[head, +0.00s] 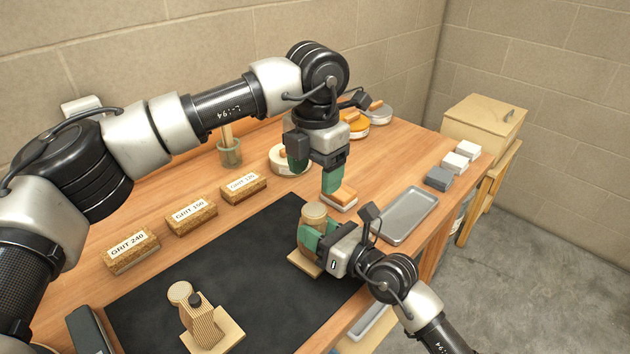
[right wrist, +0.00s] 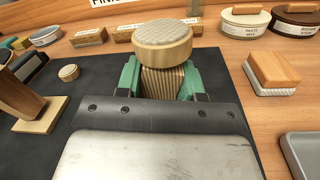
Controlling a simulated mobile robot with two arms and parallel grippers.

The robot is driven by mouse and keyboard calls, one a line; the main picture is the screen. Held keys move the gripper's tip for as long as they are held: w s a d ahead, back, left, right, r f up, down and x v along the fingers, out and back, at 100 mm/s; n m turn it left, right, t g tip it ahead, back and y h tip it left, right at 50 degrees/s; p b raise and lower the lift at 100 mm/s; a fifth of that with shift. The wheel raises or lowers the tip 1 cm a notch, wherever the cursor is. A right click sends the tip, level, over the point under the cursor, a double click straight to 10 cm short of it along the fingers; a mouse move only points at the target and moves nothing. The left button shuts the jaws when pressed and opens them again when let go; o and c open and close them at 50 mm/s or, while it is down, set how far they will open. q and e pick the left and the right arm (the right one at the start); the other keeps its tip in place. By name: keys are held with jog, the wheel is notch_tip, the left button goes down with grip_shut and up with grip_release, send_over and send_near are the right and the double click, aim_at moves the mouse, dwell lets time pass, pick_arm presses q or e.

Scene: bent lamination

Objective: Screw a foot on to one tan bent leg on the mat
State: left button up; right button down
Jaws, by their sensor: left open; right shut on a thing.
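One tan bent leg (right wrist: 160,82) with a striped laminated edge stands upright on the mat (head: 240,250). My right gripper (head: 318,241) is shut on it, green fingers on either side. A round wooden foot (right wrist: 162,45) with a ridged pale top sits on its upper end, also visible in the head view (head: 314,212). I cannot tell how tightly it sits. My left gripper (head: 315,172) is open and empty, above and behind the foot, apart from it. A second bent leg (head: 203,325) with a dark tip stands on a square base at front left. A loose round foot (right wrist: 69,71) lies near it.
Grit blocks (head: 190,214) line the mat's back edge. A wood-backed brush (head: 340,199) lies near the left gripper. A grey tray (head: 409,216) and small blocks (head: 455,165) are at right. Round tins (head: 375,112) stand behind. The mat's middle is clear.

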aim_at(315, 210)
jog(key=shift+f, duration=0.2)
pick_arm(q)
notch_tip(315, 210, down, 8)
jog(key=shift+f, duration=0.1)
dwell(0.4)
jog(key=c, duration=0.9)
jog(key=o, duration=1.1)
jog(key=shift+c, duration=0.2)
